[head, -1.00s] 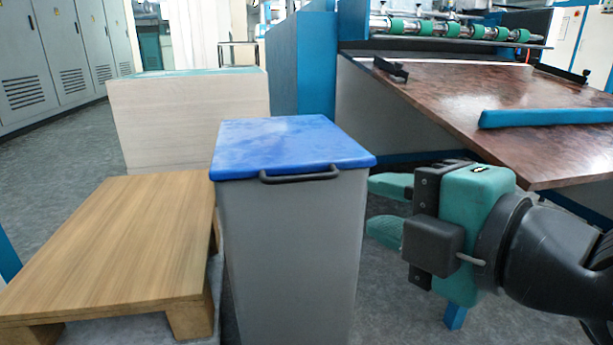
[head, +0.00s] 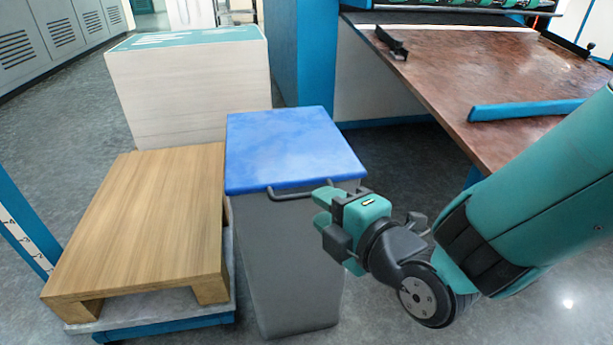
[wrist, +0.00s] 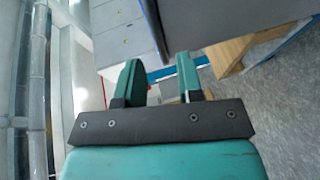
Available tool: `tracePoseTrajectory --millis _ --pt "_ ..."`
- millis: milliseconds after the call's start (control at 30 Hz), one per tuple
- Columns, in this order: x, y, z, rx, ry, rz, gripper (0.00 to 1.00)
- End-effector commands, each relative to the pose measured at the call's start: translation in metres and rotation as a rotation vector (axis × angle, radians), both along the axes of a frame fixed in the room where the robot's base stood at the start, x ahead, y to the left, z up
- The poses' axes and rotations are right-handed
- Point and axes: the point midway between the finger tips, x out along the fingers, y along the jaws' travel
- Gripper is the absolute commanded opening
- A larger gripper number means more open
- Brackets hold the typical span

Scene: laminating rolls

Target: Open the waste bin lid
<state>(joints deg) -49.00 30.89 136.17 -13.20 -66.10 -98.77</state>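The waste bin (head: 290,260) is a tall grey box with a blue lid (head: 285,145), which lies flat and closed on top. A dark bar handle (head: 290,190) runs along the lid's front edge. My gripper (head: 319,207) is at the right end of the handle, in front of the bin, and partly hides that end. In the wrist view the two green fingers (wrist: 160,82) stand apart with a gap and nothing clearly between them. A grey surface, probably the bin wall (wrist: 225,25), lies just beyond them. I cannot tell whether a finger touches the handle.
A wooden board on blocks (head: 150,215) stands close to the bin's left on a low blue-edged platform. A pale stack (head: 190,85) stands behind. The machine's brown table (head: 460,85) with a blue bar (head: 525,110) is at right. The floor in front is clear.

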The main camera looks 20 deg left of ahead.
Motion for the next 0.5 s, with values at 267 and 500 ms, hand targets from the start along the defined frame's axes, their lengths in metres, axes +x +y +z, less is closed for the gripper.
tracePoseTrajectory --millis 267,500 --pt "0.026 0.036 -0.01 0.001 0.0 0.002 0.34" --pt "0.031 0.044 -0.011 0.001 0.001 0.0 0.34"
